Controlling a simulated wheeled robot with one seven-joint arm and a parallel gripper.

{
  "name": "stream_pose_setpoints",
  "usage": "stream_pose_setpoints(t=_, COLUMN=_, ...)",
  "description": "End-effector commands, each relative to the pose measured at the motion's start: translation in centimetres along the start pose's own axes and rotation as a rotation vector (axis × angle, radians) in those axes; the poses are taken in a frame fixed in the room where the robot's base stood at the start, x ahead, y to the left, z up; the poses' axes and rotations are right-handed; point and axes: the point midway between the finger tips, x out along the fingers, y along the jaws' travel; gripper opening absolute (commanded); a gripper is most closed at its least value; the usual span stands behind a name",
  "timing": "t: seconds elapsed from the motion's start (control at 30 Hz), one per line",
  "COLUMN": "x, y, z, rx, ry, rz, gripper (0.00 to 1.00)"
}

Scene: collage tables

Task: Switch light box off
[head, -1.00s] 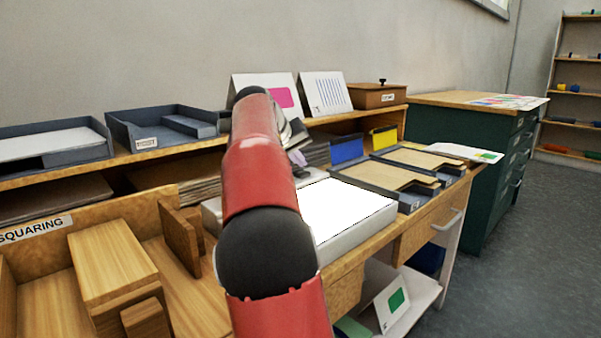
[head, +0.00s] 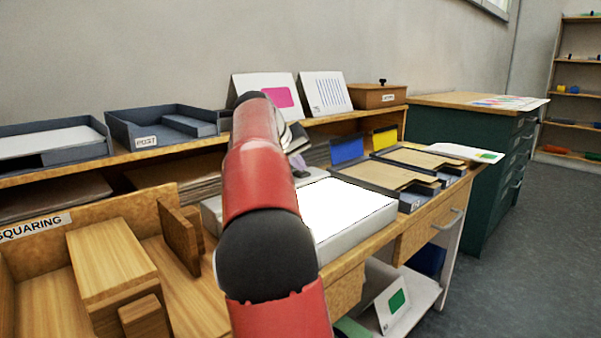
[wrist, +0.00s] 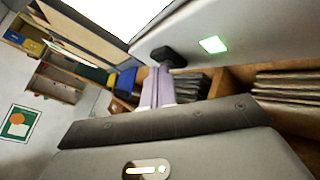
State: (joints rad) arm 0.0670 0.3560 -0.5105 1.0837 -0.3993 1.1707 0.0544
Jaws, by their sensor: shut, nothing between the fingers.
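The light box (head: 345,208) stands on the wooden desk, with its top glowing bright white. In the wrist view, its pale side (wrist: 245,22) carries a black switch (wrist: 169,57) and a lit green indicator (wrist: 213,45). My gripper (wrist: 158,70) is shut and empty, its fingertips right at the black switch. I cannot tell whether they touch it.
A wooden squaring jig (head: 110,262) stands left of my arm. Grey trays with brown boards (head: 390,175) lie right of the light box. A shelf behind holds a grey post tray (head: 165,127), cards and a wooden box (head: 378,95). A green cabinet (head: 455,150) stands at the right.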

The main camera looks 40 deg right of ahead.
Motion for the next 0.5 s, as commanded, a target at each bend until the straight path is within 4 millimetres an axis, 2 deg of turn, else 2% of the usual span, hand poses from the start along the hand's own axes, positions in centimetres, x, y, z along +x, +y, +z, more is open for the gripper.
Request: stream_pose_setpoints(t=0.5, x=-1.0, y=0.7, z=-0.7, rx=0.0, ry=-0.001, rz=0.0, gripper=0.0)
